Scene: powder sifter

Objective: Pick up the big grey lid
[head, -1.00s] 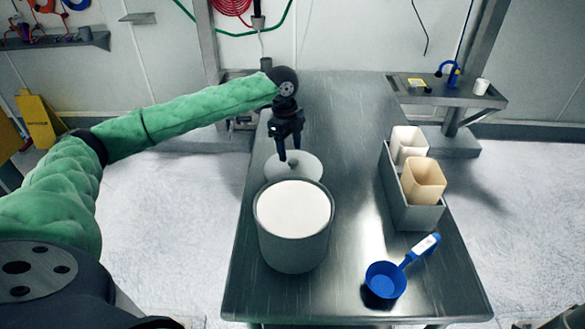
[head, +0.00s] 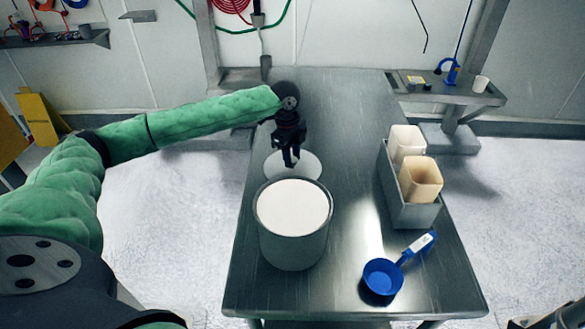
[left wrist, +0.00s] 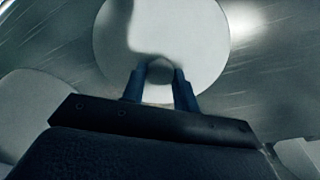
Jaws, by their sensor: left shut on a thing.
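The big grey lid (head: 309,168) is a pale round disc with a small knob, on or just over the table behind the big grey container. I cannot tell if it touches the table. My left gripper (head: 291,160) comes down from above and is shut on the lid's knob. In the left wrist view the lid (left wrist: 190,38) fills the upper middle, and the two fingers of the left gripper (left wrist: 160,75) sit on either side of the knob. My right gripper is not in view.
The grey container (head: 292,245) full of white powder stands just in front of the lid. A blue scoop (head: 382,277) lies at the front right. A grey bin (head: 412,214) with two cream tubs stands at the right edge. The table's far part (head: 340,100) is clear.

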